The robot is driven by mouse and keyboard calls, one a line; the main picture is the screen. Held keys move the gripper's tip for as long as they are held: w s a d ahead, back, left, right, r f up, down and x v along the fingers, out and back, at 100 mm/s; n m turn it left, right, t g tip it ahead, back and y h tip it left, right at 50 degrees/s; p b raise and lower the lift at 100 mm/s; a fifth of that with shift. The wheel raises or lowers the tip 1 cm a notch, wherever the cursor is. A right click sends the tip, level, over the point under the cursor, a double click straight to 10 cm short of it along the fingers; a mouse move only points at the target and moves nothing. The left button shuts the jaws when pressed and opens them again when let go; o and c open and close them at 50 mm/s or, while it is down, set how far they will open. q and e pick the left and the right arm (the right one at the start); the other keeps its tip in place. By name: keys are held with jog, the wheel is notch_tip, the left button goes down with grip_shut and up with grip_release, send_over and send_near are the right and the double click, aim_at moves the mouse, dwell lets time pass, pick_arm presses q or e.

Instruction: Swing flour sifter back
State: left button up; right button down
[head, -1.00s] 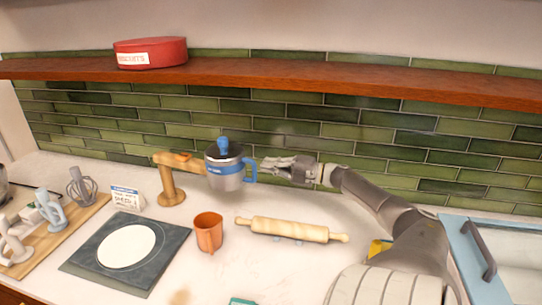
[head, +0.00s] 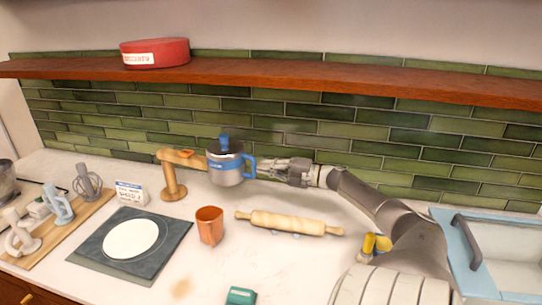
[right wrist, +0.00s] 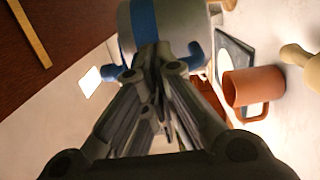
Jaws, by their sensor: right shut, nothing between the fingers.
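The flour sifter (head: 226,170) is a silver cup with a blue band, blue knob and blue side handle. It is held up off the counter at the end of a wooden swing arm (head: 185,158) on a post, near the tiled wall. My right gripper (head: 264,167) is at the sifter's right side, by its blue handle. In the right wrist view the gripper's fingers (right wrist: 160,62) are together in front of the sifter (right wrist: 185,22), with nothing seen between them. Whether they touch the handle I cannot tell. My left gripper is not in view.
An orange mug (head: 209,226) and a rolling pin (head: 288,223) lie in front of the sifter. A dark mat with a white disc (head: 131,239) is at left, beside a board (head: 50,244) with whisk attachments. A wooden shelf (head: 330,92) runs above. A blue-edged sink (head: 470,255) is at right.

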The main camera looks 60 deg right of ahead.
pick_arm(q)
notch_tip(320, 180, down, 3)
jog(key=b, duration=0.3)
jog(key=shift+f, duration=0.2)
pick_arm(e)
jog(key=s+d, duration=0.7)
jog(key=shift+s, duration=0.15)
jog(key=shift+s+a, duration=0.1)
jog(key=shift+a, duration=0.05)
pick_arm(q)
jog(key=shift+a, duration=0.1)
pick_arm(e)
jog(key=shift+f, duration=0.1)
